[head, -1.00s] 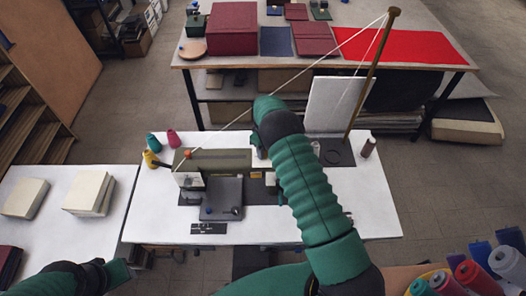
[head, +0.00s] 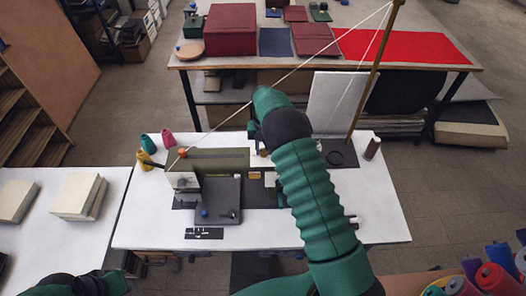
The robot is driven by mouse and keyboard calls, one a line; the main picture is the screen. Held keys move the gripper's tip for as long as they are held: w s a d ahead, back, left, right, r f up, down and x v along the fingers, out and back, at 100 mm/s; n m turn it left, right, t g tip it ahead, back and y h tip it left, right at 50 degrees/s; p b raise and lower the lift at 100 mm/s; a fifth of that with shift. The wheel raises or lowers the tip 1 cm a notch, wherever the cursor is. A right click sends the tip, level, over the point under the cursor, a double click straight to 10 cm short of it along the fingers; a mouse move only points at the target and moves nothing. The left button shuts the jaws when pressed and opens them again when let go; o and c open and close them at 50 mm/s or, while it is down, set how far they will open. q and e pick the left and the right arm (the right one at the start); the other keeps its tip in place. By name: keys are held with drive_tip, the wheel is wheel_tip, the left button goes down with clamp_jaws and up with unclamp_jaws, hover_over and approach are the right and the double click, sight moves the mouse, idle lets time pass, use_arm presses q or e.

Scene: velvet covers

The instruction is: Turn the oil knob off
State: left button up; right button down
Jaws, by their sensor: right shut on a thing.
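A sewing machine (head: 212,160) stands on a white table (head: 140,228). It has an orange-red knob (head: 182,152) on top at its left end and a small blue knob (head: 204,213) on its grey plate. I cannot tell which part is the oil knob. My right arm reaches over the machine's right end. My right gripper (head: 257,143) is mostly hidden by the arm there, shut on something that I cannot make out. My left arm (head: 95,284) is at the bottom left, away from the machine; its fingers cannot be made out.
Thread cones (head: 167,138) and a yellow oil can (head: 147,161) stand at the table's back left. A white thread runs from the machine to a tall post (head: 372,75). Cream stacks (head: 78,196) lie on the left table. Coloured spools (head: 492,279) are at bottom right.

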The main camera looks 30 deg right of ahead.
drive_tip(key=m, duration=0.2)
drive_tip(key=m+b, duration=0.1)
drive_tip(key=shift+s+a+f+m, duration=0.1)
drive_tip(key=shift+s+f+m, duration=0.15)
drive_tip(key=shift+f+m, duration=0.05)
drive_tip(key=shift+m, duration=1.9)
drive_tip(key=shift+b, duration=0.3)
drive_tip(key=c, duration=1.1)
unclamp_jaws()
drive_tip(key=shift+r, duration=0.15)
drive_tip(key=shift+w+a+r, duration=0.1)
